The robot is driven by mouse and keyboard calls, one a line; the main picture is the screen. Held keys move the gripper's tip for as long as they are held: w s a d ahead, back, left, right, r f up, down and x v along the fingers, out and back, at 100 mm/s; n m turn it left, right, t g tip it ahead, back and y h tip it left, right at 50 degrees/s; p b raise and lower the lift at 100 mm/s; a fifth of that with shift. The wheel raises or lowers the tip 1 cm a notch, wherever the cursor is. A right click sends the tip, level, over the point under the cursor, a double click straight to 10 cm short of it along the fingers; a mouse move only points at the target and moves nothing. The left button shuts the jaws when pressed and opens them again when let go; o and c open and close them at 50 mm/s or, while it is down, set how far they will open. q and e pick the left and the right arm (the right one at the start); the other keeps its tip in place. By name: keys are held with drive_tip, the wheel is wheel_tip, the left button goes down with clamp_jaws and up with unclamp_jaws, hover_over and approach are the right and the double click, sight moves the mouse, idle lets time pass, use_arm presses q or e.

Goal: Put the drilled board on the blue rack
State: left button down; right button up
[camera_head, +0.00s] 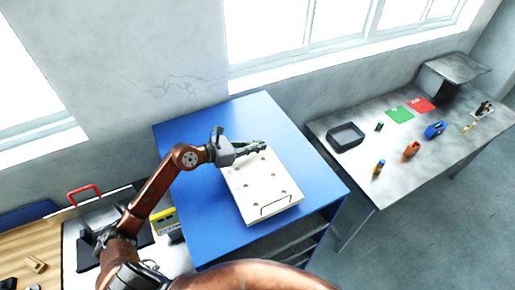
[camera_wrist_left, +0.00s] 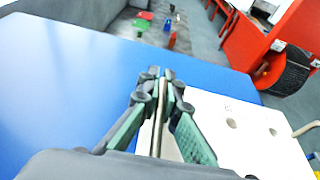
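The drilled board (camera_head: 262,187), a white slab with several round holes, lies flat on the blue top of the blue rack (camera_head: 212,228). A thin wire handle (camera_head: 277,207) shows at its near end. My left gripper (camera_head: 258,147) is at the board's far end. In the left wrist view the fingers of my left gripper (camera_wrist_left: 162,80) are closed around a thin metal bar, which looks like the board's other handle. The board (camera_wrist_left: 245,125) shows there beside and under the fingers, on the blue surface (camera_wrist_left: 75,75). My right gripper is not in view.
A grey table (camera_head: 350,178) at the right holds a black tray (camera_head: 346,137), a green mat (camera_head: 399,115), a red mat (camera_head: 421,105) and several small items. A wooden surface (camera_head: 40,255) and a red-handled item (camera_head: 85,193) are at the left. Blue surface around the board is free.

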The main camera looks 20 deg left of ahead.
use_arm(q)
drive_tip(key=shift+s+f, duration=0.15)
drive_tip(key=shift+f, duration=0.35)
drive_tip(key=shift+s+f+p, duration=0.1)
drive_tip(key=shift+f+p, duration=0.25)
drive_tip(key=shift+f, duration=0.3)
drive_tip(key=c, duration=2.6)
unclamp_jaws()
drive_tip(key=shift+f, duration=0.1)
drive_tip(key=o, duration=0.4)
drive_tip(key=shift+o, duration=0.2)
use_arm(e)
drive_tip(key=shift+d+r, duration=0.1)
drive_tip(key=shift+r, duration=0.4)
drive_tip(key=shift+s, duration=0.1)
